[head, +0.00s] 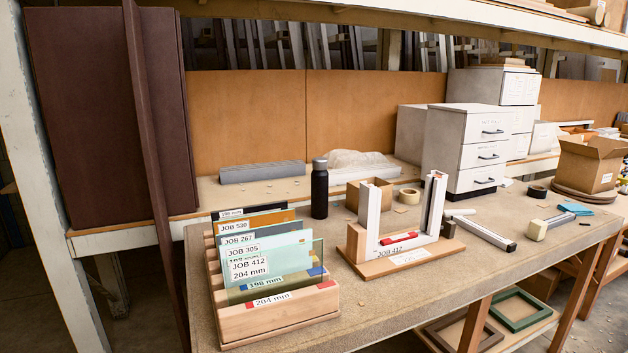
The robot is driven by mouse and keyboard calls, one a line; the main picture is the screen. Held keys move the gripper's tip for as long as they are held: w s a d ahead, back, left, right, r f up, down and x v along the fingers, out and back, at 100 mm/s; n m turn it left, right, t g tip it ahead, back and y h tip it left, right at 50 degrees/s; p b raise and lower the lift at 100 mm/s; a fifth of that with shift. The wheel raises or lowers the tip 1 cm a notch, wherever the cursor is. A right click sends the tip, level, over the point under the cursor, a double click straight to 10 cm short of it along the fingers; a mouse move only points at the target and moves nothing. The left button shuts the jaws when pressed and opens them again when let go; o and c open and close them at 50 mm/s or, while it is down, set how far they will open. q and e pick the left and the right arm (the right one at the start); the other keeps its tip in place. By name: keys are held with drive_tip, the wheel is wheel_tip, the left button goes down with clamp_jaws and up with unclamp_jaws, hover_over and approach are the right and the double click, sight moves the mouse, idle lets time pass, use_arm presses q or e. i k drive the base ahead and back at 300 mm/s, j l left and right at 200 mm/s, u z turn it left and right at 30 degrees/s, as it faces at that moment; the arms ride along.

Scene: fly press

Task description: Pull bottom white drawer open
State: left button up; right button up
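A white drawer unit (452,153) with three stacked drawers stands on the right half of the bench, its front turned to the right. Its bottom drawer (466,181) has a dark bar handle (484,181) and looks flush with the drawers above. The middle drawer (468,156) and top drawer (470,128) have like handles and also look shut. Part of the unit's left side is hidden behind the wooden frame jig. Neither of my grippers is in view.
The wooden jig (397,257) with white uprights stands in front of the unit. A white bar (484,234), a mallet (550,225) and a dark tape roll (537,191) lie nearby. A rack of job cards (275,308) and a black bottle (319,190) stand left.

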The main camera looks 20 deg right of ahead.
sight(474, 179)
drive_tip(key=z, duration=1.65)
drive_tip(key=i+l+u, duration=0.1)
drive_tip(key=u, duration=0.5)
drive_tip(key=i+l+u, duration=0.25)
drive_tip(key=i+l, duration=0.15)
drive_tip(key=l, duration=0.25)
drive_tip(key=i+l+u, duration=0.15)
drive_tip(key=l, duration=0.2)
drive_tip(key=i+l+u, duration=0.1)
drive_tip(key=l, duration=0.25)
drive_tip(key=i+l+u, duration=0.15)
drive_tip(key=l, duration=0.25)
drive_tip(key=i, duration=0.1)
